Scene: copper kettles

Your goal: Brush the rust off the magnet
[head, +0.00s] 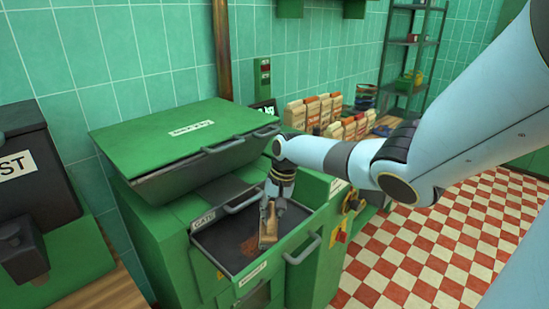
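The magnet tray (212,238) is a dark, shallow surface on the front of the green machine, with a label that seems to read MAGNET on its front edge. A brown rust patch (250,245) lies on it. My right gripper (273,208) points down over the right part of the tray. It is shut on a wooden brush (268,232), whose lower end is at the tray surface just right of the rust. I cannot tell if it touches. My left gripper is not in view.
The green lid (180,140) stands raised behind the tray. A handle (303,250) is at its right, with control knobs (352,203) beyond. Paper bags (320,112) stand behind. A dark bin (35,175) is at the left. The checkered floor at right is open.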

